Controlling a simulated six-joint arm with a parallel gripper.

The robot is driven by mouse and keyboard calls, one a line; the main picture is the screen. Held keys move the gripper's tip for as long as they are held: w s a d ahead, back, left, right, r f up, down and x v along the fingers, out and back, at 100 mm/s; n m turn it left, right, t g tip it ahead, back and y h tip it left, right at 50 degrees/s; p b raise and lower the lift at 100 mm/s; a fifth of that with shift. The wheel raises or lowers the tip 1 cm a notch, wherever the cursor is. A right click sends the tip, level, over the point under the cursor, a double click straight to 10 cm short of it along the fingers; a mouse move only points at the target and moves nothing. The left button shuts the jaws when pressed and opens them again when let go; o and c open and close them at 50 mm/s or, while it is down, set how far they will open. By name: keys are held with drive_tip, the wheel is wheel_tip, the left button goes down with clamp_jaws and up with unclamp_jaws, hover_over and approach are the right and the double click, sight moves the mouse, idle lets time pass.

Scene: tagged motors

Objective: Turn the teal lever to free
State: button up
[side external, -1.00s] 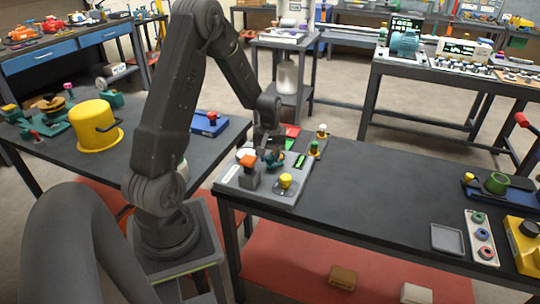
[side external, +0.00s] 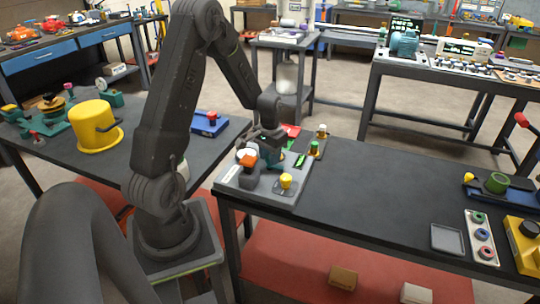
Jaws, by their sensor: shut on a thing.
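The teal lever (side external: 270,156) is on the grey control panel (side external: 255,184) at the left end of the dark workbench. My gripper (side external: 269,147) reaches down over it from above and is shut on it. The fingers and part of my wrist hide much of the lever, so its exact angle is hard to tell. Any label for its positions is too small to read.
On the panel, an orange-topped switch (side external: 249,161) stands just left of my gripper, and a yellow knob (side external: 286,181) is in front. Green (side external: 314,147) and yellow-white (side external: 322,131) knobs stand to the right. The bench middle is clear.

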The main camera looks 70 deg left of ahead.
idle(0.5)
drive_tip(key=o, duration=0.9)
drive_tip(key=shift+r, duration=0.15)
wheel_tip(320, 180, up, 14)
drive_tip(key=shift+f, duration=0.2)
drive_tip(key=s+d+r+m+t+y, duration=0.15)
drive_tip(key=d+r, duration=0.25)
drive_tip(key=d, duration=0.4)
drive_tip(key=s+d+r+m+t+h, duration=0.15)
drive_tip(key=d+r, duration=0.25)
drive_tip(key=d, duration=0.4)
drive_tip(key=s+d+t, duration=0.1)
drive_tip(key=s+d, duration=0.2)
drive_tip(key=s+d+r+m, duration=0.1)
drive_tip(key=s+d, duration=0.2)
drive_tip(key=s+d+r+t, duration=0.1)
drive_tip(key=s+d, duration=0.2)
drive_tip(key=d, duration=0.1)
drive_tip(key=shift+s+m+t, duration=0.1)
drive_tip(key=shift+m+t, duration=0.2)
